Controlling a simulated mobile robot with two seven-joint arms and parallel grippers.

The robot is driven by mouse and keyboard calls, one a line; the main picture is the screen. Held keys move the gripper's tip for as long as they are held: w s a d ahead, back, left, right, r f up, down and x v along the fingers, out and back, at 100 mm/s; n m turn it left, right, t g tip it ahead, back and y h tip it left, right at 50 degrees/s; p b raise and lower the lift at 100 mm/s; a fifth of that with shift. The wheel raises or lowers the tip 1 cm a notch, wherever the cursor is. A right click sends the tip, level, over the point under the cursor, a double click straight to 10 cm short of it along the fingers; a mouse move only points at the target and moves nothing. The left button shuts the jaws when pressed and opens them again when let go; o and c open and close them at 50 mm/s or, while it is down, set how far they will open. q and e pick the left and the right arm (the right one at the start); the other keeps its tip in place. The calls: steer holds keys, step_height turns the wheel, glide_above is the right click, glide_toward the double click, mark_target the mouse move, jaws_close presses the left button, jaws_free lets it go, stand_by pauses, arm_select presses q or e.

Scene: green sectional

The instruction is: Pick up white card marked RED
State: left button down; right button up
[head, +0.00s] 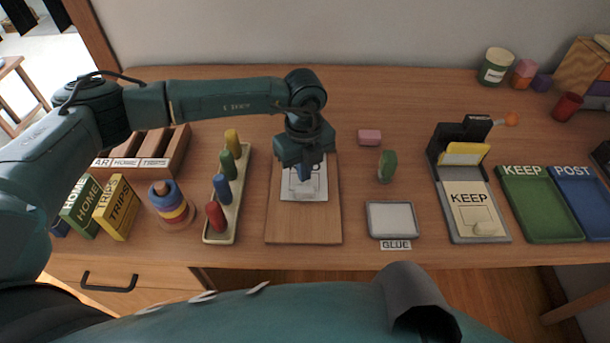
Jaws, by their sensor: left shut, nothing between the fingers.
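A white card (318,190) lies on the wooden board (302,226) in the middle of the table. Faint line work shows on it, but my gripper covers part of it and I cannot read the word RED. No other card in view reads RED. My left gripper (304,173) points down over the card, its fingers shut and empty. I cannot tell whether the fingertips touch the card. My right gripper is not in view.
Left of the board stand a peg rack (235,190) with coloured pegs, a ring stack (171,208) and labelled boxes (117,207). To the right are a GLUE tray (393,219), a green upright piece (387,166), a KEEP card (478,215) and a green tray (537,208).

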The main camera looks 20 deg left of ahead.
mark_target(304, 207)
arm_select(q)
steer(key=shift+f+b, duration=0.6)
steer(key=shift+f, duration=0.25)
stand_by(0.4)
steer(key=shift+r, duration=0.3)
steer(key=shift+s+p, duration=0.15)
steer(key=shift+p, duration=0.15)
stand_by(0.3)
steer(key=shift+s+d+p, duration=0.25)
steer(key=shift+s+p, duration=0.1)
steer(key=shift+s, duration=0.55)
steer(key=shift+s+d+p, duration=0.3)
steer(key=shift+s+p, duration=0.1)
steer(key=shift+s, duration=0.45)
steer(key=shift+s+d+p, duration=0.25)
steer(key=shift+s+p, duration=0.1)
steer(key=shift+s, duration=0.55)
step_height(304, 207, up, 7)
steer(key=p, duration=0.4)
steer(key=shift+w, duration=0.3)
steer(key=shift+a, duration=0.1)
